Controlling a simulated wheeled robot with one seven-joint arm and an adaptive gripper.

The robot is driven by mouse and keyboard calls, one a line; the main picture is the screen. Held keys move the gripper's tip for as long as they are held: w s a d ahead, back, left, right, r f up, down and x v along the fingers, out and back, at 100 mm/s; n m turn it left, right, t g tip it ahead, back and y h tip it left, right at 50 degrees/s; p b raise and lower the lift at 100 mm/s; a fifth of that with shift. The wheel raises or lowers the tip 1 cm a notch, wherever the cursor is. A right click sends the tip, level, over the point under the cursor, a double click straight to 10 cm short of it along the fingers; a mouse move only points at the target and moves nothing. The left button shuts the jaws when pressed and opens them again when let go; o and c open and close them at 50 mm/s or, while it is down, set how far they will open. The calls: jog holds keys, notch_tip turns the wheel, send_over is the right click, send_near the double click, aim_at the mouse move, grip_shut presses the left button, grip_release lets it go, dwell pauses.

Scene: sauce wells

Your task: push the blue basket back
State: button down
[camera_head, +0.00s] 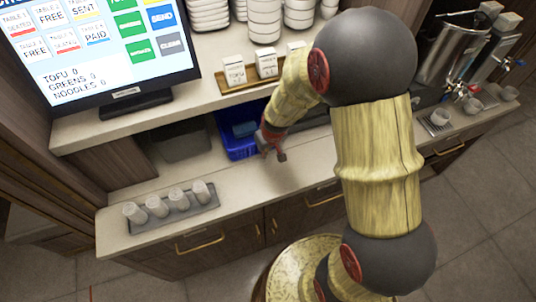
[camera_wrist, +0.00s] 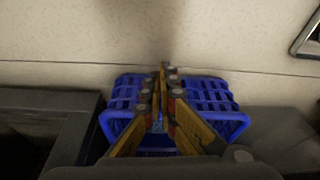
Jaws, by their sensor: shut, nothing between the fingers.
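The blue basket (camera_head: 229,146) sits on the counter, under the raised shelf. In the wrist view the blue basket (camera_wrist: 222,104) lies across the middle, with slotted sides and an open top. My gripper (camera_head: 271,145) is at the right front part of the basket in the head view and hides some of it. In the wrist view my gripper (camera_wrist: 165,75) shows its yellow fingers together, empty, over the middle of the basket. I cannot tell whether the fingers touch it. Something pale blue (camera_head: 243,129) shows inside the basket.
A dark grey bin (camera_head: 183,139) stands left of the basket. A grey tray (camera_head: 137,224) with several cups is on the counter at the left front. A wooden tray (camera_head: 234,92) with small boxes and a screen (camera_head: 95,50) are on the shelf above.

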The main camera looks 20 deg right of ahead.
jog(key=shift+w, duration=0.2)
jog(key=w, duration=0.4)
jog(key=shift+a, duration=0.3)
